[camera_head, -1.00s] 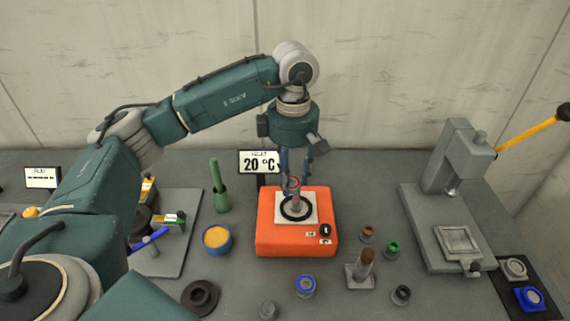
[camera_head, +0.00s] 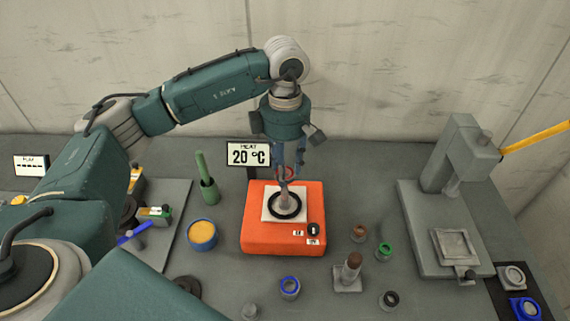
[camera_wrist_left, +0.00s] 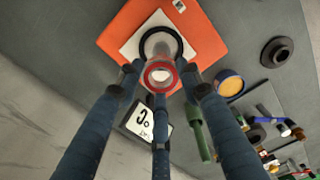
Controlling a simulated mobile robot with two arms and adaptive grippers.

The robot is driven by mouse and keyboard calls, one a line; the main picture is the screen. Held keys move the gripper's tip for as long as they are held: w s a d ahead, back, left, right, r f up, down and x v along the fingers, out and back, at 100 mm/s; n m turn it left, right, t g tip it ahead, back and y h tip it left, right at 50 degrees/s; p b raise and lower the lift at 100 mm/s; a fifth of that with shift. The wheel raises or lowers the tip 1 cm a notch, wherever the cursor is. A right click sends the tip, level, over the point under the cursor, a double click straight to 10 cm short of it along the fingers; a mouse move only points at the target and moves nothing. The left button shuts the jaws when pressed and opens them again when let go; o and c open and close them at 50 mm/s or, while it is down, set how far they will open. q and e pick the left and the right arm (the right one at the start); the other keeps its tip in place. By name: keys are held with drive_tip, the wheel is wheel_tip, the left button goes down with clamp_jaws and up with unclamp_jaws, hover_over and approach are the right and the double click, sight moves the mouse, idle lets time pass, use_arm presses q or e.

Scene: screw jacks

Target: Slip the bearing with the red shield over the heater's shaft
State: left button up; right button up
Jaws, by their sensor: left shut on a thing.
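The orange heater (camera_head: 262,238) stands mid-table with a white top plate, a dark ring and an upright grey shaft (camera_head: 284,201). My left gripper (camera_head: 289,170) points straight down above it, its fingers shut on the bearing with the red shield (camera_head: 283,173). The bearing is at the shaft's upper end; I cannot tell whether it is around the tip or just above it. In the left wrist view, the red-shielded bearing (camera_wrist_left: 160,88) sits between the fingertips, with the dark ring (camera_wrist_left: 177,40) beyond it. My right gripper is out of view.
A "20 °C" sign (camera_head: 248,154) stands close behind the heater. Small bearings and a brown-topped post (camera_head: 351,268) stand front right, and a grey press (camera_head: 448,210) at right.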

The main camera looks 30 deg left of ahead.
sight(285, 190)
use_arm(q)
drive_tip(key=shift+s+f, duration=0.1)
drive_tip(key=shift+f, duration=0.55)
drive_tip(key=shift+f+b, duration=0.25)
drive_tip(key=shift+b, duration=0.1)
drive_tip(key=shift+f+b, duration=1.6)
drive_tip(key=shift+f, duration=0.2)
drive_tip(key=shift+f+b, duration=1.5)
drive_tip(key=shift+f, duration=0.2)
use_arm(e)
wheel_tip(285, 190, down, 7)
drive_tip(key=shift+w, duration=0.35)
use_arm(q)
drive_tip(key=o, duration=1.3)
drive_tip(key=shift+r, duration=0.1)
wheel_tip(285, 190, up, 12)
drive_tip(key=shift+f, duration=0.1)
